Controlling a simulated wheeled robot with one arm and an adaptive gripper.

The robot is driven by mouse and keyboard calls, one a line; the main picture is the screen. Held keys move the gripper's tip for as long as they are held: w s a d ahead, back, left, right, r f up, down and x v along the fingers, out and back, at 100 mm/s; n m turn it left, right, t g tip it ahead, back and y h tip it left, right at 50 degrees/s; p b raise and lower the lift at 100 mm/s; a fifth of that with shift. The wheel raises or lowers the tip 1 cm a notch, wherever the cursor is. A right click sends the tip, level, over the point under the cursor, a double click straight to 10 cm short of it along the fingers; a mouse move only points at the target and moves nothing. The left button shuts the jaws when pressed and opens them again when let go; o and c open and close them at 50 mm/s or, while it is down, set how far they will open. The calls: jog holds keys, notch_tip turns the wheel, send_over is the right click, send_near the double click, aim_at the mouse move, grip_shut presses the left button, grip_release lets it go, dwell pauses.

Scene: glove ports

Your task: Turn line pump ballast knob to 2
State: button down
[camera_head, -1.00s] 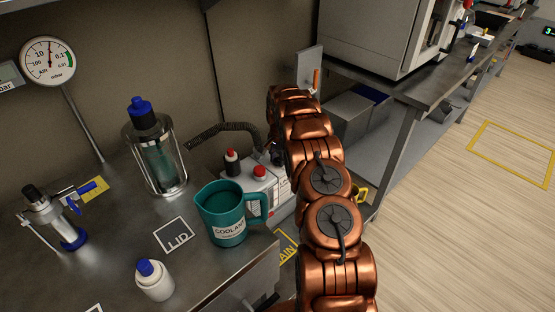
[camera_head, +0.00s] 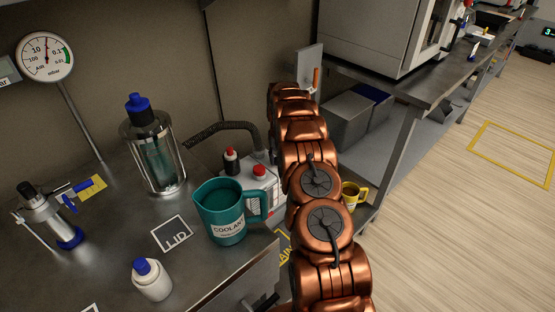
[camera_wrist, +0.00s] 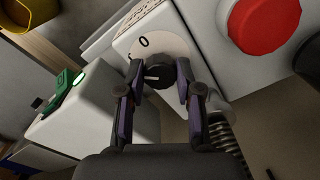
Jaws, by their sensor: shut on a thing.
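The black ballast knob (camera_wrist: 157,74) sits on a white round dial plate (camera_wrist: 174,46) in the wrist view. A printed 0 shows on the plate above the knob. A pale pointer line on the knob points roughly left in the picture. No 2 can be read. My gripper (camera_wrist: 158,82) is shut on the knob, one finger on each side. In the head view the white pump body (camera_head: 262,180) stands beyond the bench corner, partly behind the teal jug and my arm. My gripper and the knob are hidden there.
A big red cap (camera_wrist: 267,22) is close to the knob at upper right. A ribbed hose (camera_wrist: 222,135) runs near the right finger. A green-lit switch (camera_wrist: 66,85) lies left.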

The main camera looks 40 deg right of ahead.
jog(key=n, duration=0.4)
jog(key=shift+b, duration=0.3)
jog(key=shift+n, duration=2.2)
jog(key=c, duration=0.8)
grip_release()
jog(key=shift+o, duration=0.2)
notch_tip(320, 180, up, 12)
jog(key=shift+d, duration=0.25)
